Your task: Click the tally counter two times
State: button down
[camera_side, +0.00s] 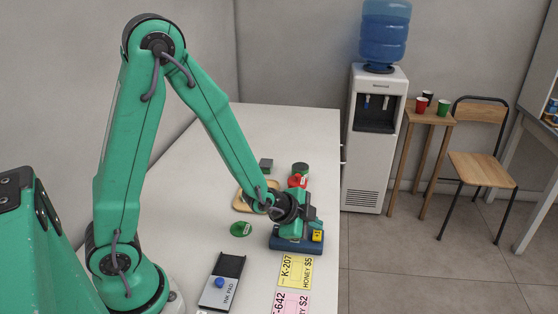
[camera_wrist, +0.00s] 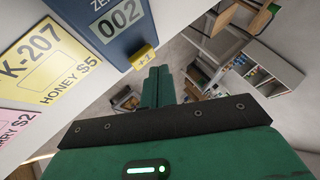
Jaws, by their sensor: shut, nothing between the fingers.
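The tally counter (camera_wrist: 100,38) is a dark blue block in the wrist view, with a display (camera_wrist: 119,20) reading 002. Its yellow button (camera_wrist: 143,57), marked +1, sits at its edge. In the side view the blue counter (camera_side: 288,244) stands near the table's right edge, partly hidden by my gripper (camera_side: 302,232); its yellow button (camera_side: 317,236) shows on the right. My gripper is shut and empty, with its green fingertips (camera_wrist: 158,72) close to the yellow button in the wrist view. I cannot tell if they touch it.
A yellow K-207 card (camera_side: 295,271) and a pink card (camera_side: 291,303) lie in front of the counter. An ink pad (camera_side: 222,285), a green disc (camera_side: 241,230), a wooden tray (camera_side: 240,204) and a red item (camera_side: 297,181) are nearby. The table's far part is clear.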

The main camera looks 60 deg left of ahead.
aim_at(313, 236)
jog(key=shift+r, duration=0.2)
jog(key=shift+r, duration=2.35)
jog(key=s+a+r+n+g, duration=0.1)
jog(key=s+r+n, duration=0.4)
jog(key=s, duration=0.5)
jog(key=s+a+r+n+g+y, duration=0.1)
jog(key=s+a+r+n+g, duration=0.1)
jog(key=s+r+n, duration=0.3)
jog(key=s+a+r, duration=0.1)
jog(key=s+r, duration=0.3)
jog(key=shift+s+a+r+n+g, duration=0.2)
jog(key=shift+s+a+n+g, duration=0.1)
jog(key=shift+s, duration=0.05)
